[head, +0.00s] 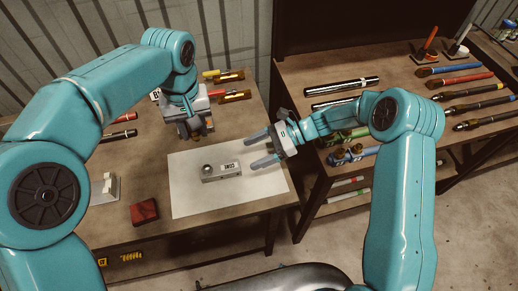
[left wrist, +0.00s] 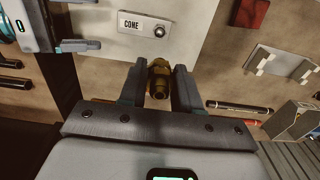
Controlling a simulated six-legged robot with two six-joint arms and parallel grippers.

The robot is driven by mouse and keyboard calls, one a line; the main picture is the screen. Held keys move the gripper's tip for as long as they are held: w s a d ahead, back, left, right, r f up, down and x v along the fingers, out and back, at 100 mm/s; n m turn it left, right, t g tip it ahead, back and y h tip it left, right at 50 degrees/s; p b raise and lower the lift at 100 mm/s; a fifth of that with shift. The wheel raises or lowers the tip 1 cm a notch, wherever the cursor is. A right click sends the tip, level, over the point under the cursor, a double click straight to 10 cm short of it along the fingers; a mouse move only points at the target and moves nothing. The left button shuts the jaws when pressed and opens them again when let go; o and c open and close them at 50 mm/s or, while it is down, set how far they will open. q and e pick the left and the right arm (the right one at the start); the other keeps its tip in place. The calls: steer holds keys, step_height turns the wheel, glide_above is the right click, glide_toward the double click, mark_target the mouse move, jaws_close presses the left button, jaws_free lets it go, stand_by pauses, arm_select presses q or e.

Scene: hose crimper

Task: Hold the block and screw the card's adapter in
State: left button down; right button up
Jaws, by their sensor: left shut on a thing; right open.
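The block's threaded opening cannot be made out clearly.
The white sheet (head: 191,202) covers the middle of the left table. A red block (head: 144,211) and a pale stand (head: 104,189) are at left. Brass-and-dark pieces (head: 235,96) lie behind my left gripper. A right-hand table carries several tools (head: 341,86).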

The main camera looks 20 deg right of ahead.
mark_target(217, 169)
arm_select(q)
steer(key=shift+w, duration=0.1)
arm_select(e)
steer(key=x, duration=1.1)
steer(key=shift+w+f, duration=0.1)
steer(key=shift+a, duration=0.25)
steer(key=c, duration=1.4)
arm_select(q)
step_height(217, 169, down, 7)
steer(key=m, duration=0.6)
steer(key=shift+a, duration=0.1)
